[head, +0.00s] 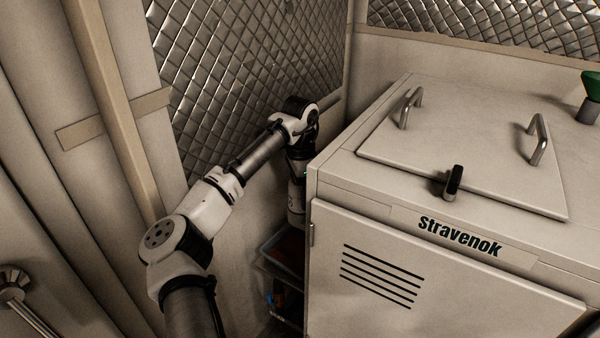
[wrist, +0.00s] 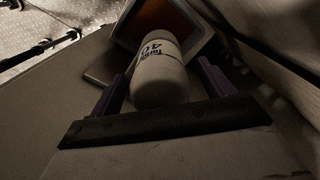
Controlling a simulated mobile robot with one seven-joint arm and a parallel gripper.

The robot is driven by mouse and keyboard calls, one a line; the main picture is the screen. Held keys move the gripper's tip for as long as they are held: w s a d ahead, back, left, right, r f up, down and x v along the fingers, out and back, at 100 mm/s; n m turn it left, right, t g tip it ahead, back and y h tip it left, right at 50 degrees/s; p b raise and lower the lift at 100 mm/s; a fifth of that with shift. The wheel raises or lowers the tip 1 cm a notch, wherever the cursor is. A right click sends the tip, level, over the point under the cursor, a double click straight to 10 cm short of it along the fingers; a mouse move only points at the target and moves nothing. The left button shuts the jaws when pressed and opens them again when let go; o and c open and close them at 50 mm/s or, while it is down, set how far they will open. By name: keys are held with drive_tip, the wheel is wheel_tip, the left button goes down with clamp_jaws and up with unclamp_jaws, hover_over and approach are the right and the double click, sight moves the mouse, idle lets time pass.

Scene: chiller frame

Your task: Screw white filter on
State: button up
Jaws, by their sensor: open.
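The white filter (wrist: 158,75) is a rounded cylinder with dark lettering ending in "40". In the wrist view it lies between the two purple fingers of my gripper (wrist: 160,82), with its lettered end away from the palm. The fingers are open, with a visible gap on the right; on the left the finger is close to the filter, and I cannot tell if it touches. In the head view my arm reaches down the left side of the white cabinet, where the gripper and filter are not clearly visible. The place where the filter screws on is not identifiable.
The cabinet marked "Stravenok" (head: 380,230) stands close to the right of my arm, with a quilted metal wall (head: 240,60) behind. A tray with a reddish-brown inside (wrist: 205,45) lies just beyond the filter. A low shelf (head: 280,285) shows beside the cabinet.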

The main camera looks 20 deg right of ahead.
drive_tip(key=shift+f, duration=0.6)
drive_tip(key=c, duration=1.1)
drive_tip(key=o, duration=0.9)
drive_tip(key=shift+r, duration=0.1)
